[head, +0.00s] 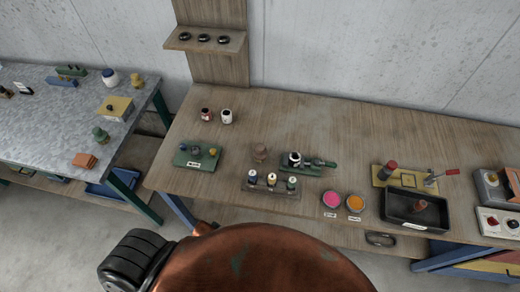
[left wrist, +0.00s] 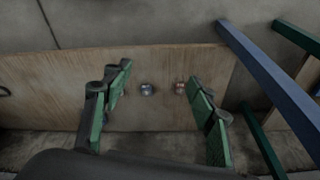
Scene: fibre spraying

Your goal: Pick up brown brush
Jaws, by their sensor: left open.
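A small brown item (head: 259,152) stands on the wooden table (head: 330,128) behind a small rack; it may be the brown brush, but it is too small to tell. Another reddish-brown item (head: 421,205) is in the black tray (head: 398,219) at the right. My left gripper (left wrist: 160,78) shows only in the left wrist view. Its green-padded fingers are wide apart and hold nothing. Beyond them, a small blue-grey round item (left wrist: 147,89) and a reddish item (left wrist: 180,87) are on a wooden surface. My right gripper is not in view.
A green tray (head: 185,160), two small jars (head: 227,117), a rack with bottles (head: 258,187) and pink (head: 332,199) and orange (head: 355,202) paint pots crowd the table. A grey table (head: 50,105) stands left. The table's back middle is clear.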

